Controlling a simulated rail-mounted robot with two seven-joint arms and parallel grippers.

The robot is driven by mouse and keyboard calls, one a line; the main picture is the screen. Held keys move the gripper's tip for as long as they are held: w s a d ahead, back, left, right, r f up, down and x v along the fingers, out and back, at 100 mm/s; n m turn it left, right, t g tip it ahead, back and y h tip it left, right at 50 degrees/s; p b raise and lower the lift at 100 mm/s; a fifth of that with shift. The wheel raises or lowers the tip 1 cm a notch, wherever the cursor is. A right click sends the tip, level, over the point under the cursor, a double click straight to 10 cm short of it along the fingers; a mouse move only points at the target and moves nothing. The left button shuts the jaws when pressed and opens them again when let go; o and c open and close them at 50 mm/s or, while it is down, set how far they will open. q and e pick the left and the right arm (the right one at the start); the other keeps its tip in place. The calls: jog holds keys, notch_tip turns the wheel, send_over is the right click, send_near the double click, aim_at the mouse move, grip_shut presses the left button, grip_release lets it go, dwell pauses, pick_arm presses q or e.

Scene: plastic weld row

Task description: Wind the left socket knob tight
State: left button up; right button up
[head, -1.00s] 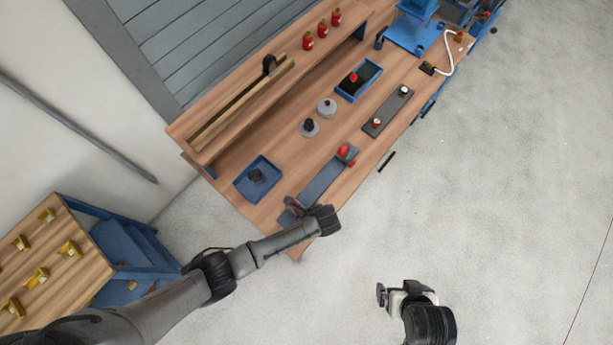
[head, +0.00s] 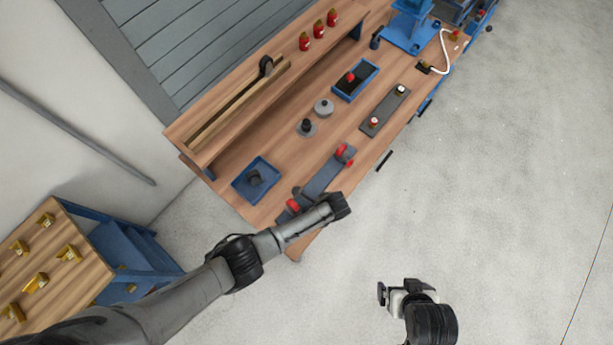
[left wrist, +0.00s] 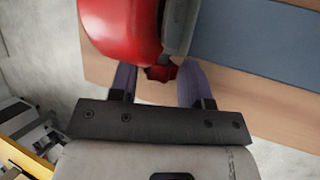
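A grey bar fixture (head: 322,180) lies along the bench's front edge. It has a red part at its left end (head: 293,206) and another at its right end (head: 342,152). My left arm reaches over the left end, and its gripper is mostly hidden there in the head view. In the left wrist view, a small dark-red knob (left wrist: 161,73) sits between the tips of my left gripper (left wrist: 157,70), below a large red rounded body (left wrist: 120,30). My right gripper (head: 386,295) hangs over the floor, away from the bench.
A blue tray (head: 239,187) with a dark part stands left of the fixture. Two round posts (head: 307,127) (head: 323,107), another blue tray (head: 340,96) and a dark plate (head: 376,128) lie behind and right. Floor in front is clear.

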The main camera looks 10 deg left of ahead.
pick_arm(q)
jog(key=shift+o, duration=1.1)
jog(key=shift+d+r, duration=0.1)
jog(key=shift+r, duration=0.1)
jog(key=p+v, duration=0.1)
jog(key=v, duration=1.2)
jog(key=shift+r, duration=0.15)
jog(key=shift+w+d, duration=0.1)
